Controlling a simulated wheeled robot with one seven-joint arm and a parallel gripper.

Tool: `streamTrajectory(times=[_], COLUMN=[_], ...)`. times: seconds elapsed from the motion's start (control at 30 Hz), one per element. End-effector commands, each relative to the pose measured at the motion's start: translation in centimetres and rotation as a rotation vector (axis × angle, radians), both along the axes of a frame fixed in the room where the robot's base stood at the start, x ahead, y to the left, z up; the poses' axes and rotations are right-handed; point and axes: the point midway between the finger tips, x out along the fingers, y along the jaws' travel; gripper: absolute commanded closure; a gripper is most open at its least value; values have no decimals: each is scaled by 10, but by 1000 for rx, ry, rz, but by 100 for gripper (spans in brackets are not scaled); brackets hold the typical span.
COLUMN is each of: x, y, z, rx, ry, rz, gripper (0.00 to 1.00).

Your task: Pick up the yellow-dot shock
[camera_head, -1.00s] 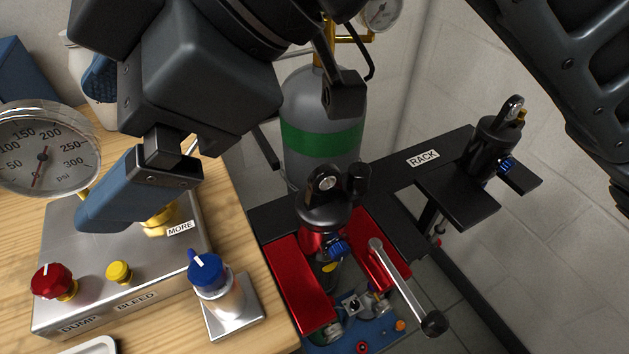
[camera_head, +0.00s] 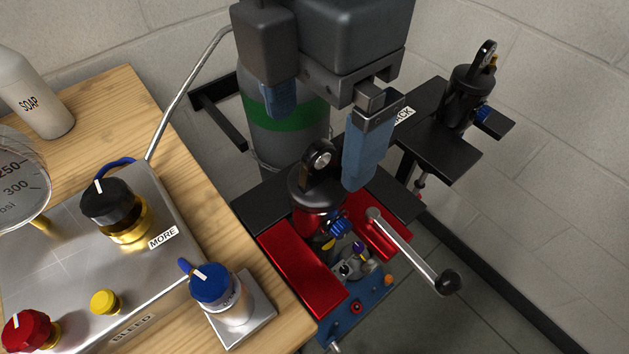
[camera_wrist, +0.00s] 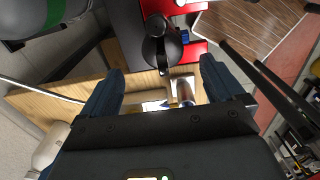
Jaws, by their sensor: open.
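The yellow-dot shock (camera_head: 318,196) stands upright between the red jaws of a vise (camera_head: 300,268), with its black eyelet on top. Its yellow dot and a blue knob show low on its front. Its lower part is partly hidden by the vise. My gripper (camera_head: 320,150) is open and empty, with blue fingers, around and above the eyelet in the head view. In the wrist view the shock (camera_wrist: 160,52) appears between and beyond the fingertips of my gripper (camera_wrist: 162,68); I cannot tell any contact.
A second black shock (camera_head: 465,95) stands on the rack (camera_head: 440,150) at the right. A grey cylinder with a green band (camera_head: 260,135) is behind my gripper. The vise handle (camera_head: 415,250) sticks out to the right. A wooden bench (camera_head: 110,105) with a metal control box (camera_head: 60,240) is at the left.

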Motion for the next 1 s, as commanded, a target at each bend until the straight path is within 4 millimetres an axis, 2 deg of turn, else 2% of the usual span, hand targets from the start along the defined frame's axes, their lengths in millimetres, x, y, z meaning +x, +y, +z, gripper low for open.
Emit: streamTrajectory(times=[0.33,0.67,1.0], x=[-3,-3,-3], y=[-3,-3,-3], z=[-45,-51,-51], rx=[0,3,3], ry=[0,-1,-1], rz=[0,-1,-1], gripper=[5,5,37])
